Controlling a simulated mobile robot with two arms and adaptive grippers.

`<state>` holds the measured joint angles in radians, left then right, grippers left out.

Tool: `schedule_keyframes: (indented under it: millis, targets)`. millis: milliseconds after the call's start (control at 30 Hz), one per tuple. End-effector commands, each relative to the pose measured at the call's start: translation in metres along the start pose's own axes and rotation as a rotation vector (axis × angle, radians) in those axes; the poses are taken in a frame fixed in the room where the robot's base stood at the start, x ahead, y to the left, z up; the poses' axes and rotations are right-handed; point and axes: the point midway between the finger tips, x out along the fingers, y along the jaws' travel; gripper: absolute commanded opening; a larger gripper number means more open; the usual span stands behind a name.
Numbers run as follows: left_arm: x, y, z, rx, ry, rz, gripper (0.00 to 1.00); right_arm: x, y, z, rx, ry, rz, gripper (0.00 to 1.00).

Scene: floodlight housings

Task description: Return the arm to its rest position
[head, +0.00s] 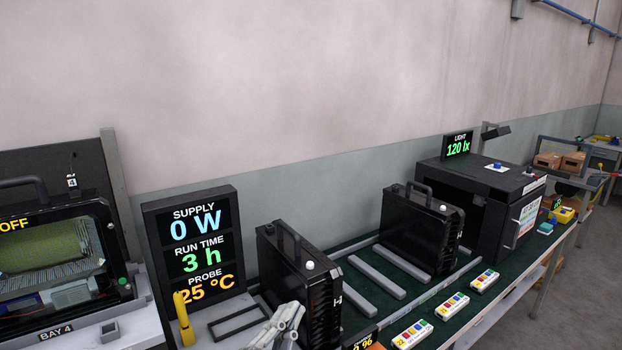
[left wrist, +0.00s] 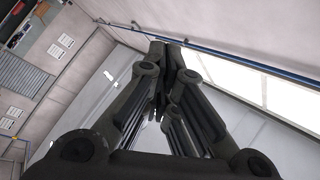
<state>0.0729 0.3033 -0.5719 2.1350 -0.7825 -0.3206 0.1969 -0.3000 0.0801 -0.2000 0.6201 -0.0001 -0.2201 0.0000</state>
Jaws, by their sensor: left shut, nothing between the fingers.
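My left gripper (head: 290,314) shows as a light grey shape at the bottom edge of the head view, in front of a black floodlight housing (head: 286,262). I cannot tell from this view whether it touches the housing. In the left wrist view my left gripper (left wrist: 166,50) has its fingertips together with nothing between them. That view looks past the fingers at wall, window and a blue pipe, with no housing near the tips. The rest of my left arm is out of the head view. My right gripper is in neither view.
A second housing (head: 422,228) stands on the green bench (head: 356,318) with small coloured boxes (head: 412,334) along its front. A display (head: 196,243) reads 0 W, 3 h, 25 °C. A yellow upright handle (head: 184,318) stands left of the gripper. A black box (head: 482,190) stands farther right.

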Motion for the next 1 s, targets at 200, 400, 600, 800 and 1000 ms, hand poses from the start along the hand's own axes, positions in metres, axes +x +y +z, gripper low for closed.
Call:
schedule_keyframes:
  millis: [200,400,600,800,1000]
  targets:
    - [-0.081,0.005,0.115,-0.284,-0.552,-0.013,0.0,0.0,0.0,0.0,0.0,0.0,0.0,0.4]
    - [-0.194,0.045,0.174,-0.495,-1.019,0.088,0.0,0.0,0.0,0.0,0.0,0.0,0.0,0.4]
    - [-0.29,0.079,0.179,-0.635,-1.334,0.224,0.0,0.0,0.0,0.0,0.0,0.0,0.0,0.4]
    - [-0.368,0.101,0.159,-0.737,-1.568,0.37,0.0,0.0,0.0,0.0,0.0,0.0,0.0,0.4]
    - [-0.37,0.138,0.2,-0.732,-1.586,0.385,0.0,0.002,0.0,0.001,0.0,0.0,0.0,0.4]
